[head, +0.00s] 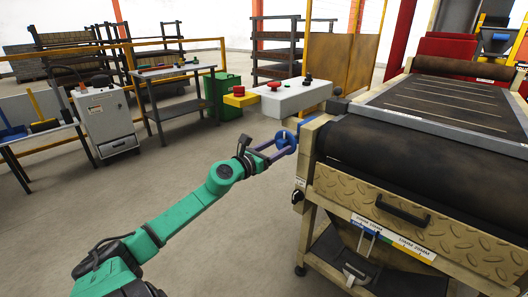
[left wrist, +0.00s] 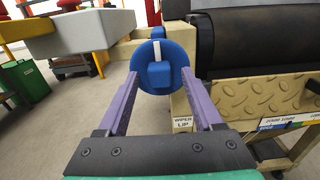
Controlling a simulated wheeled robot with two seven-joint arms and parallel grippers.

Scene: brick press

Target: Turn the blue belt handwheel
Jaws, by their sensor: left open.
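The blue belt handwheel (head: 290,137) is at the near left corner of the conveyor's wooden frame. In the left wrist view the handwheel (left wrist: 176,56) is a round blue disc with a white stripe near its top and a square blue hub. My left gripper (head: 276,149) is open, with its purple fingers pointing at the handwheel. In the left wrist view the fingertips of my left gripper (left wrist: 158,76) lie on either side of the hub, over the disc's lower part. I cannot tell whether they touch it. My right gripper is not in view.
The conveyor (head: 400,140) with its dark belt fills the right side. A green bin (head: 222,97) and a work table (head: 175,75) stand farther back. The floor (head: 250,230) left of the conveyor is clear.

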